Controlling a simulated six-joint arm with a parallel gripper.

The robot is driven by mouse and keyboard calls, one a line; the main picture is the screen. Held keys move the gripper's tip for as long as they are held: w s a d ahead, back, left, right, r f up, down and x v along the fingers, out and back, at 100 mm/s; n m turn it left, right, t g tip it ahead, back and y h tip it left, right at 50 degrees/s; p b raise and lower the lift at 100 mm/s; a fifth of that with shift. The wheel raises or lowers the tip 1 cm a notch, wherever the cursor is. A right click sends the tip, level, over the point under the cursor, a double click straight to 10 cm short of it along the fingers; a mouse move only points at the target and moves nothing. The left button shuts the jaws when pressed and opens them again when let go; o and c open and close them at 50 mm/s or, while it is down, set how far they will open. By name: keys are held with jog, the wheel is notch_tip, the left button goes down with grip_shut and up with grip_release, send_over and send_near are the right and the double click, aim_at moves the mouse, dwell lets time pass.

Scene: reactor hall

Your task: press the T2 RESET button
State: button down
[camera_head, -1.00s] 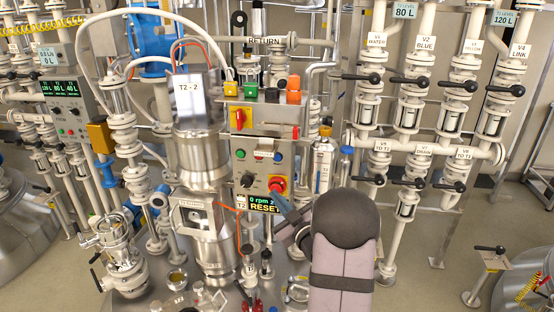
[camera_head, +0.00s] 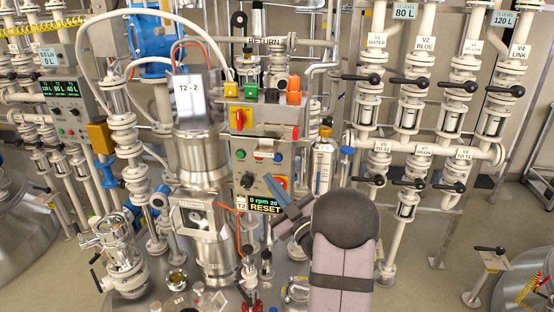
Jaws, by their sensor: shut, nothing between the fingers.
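The T2 control panel (camera_head: 259,168) stands in the middle of the view. Its display (camera_head: 265,205) reads "0 rpm 20" and "RESET", with a T2 tag at its left. On the panel are a green button (camera_head: 240,154), a blue button (camera_head: 278,157), a black knob (camera_head: 247,180) and a red stop button on a yellow plate (camera_head: 282,182). I cannot read which button is RESET. My gripper (camera_head: 269,181) is shut and empty. Its fingers point up and left in front of the panel, covering most of the red button. I cannot tell whether they touch anything.
A box with a red-and-yellow switch (camera_head: 238,119) sits above the panel, topped by coloured blocks. The steel T2-2 vessel (camera_head: 200,150) is close at left. A bottle (camera_head: 323,165) and white valve pipes (camera_head: 412,110) stand at right.

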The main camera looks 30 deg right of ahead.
jog(key=shift+w+d, duration=2.95)
jog(key=shift+d, duration=0.05)
jog(key=shift+w+d+b, duration=0.1)
jog(key=shift+w+b, duration=0.05)
jog(key=shift+b, duration=0.3)
jog(key=shift+w+d, duration=0.15)
jog(key=shift+w+d+b, duration=0.25)
jog(key=shift+d+b, duration=0.05)
jog(key=shift+b, duration=0.15)
dwell(0.5)
jog(key=shift+s+a, duration=0.15)
jog(key=shift+s+a+b, duration=0.3)
jog(key=shift+s+a, duration=0.1)
dwell(0.3)
jog(key=shift+s+a+b, duration=0.65)
jog(key=shift+s+a, duration=1.15)
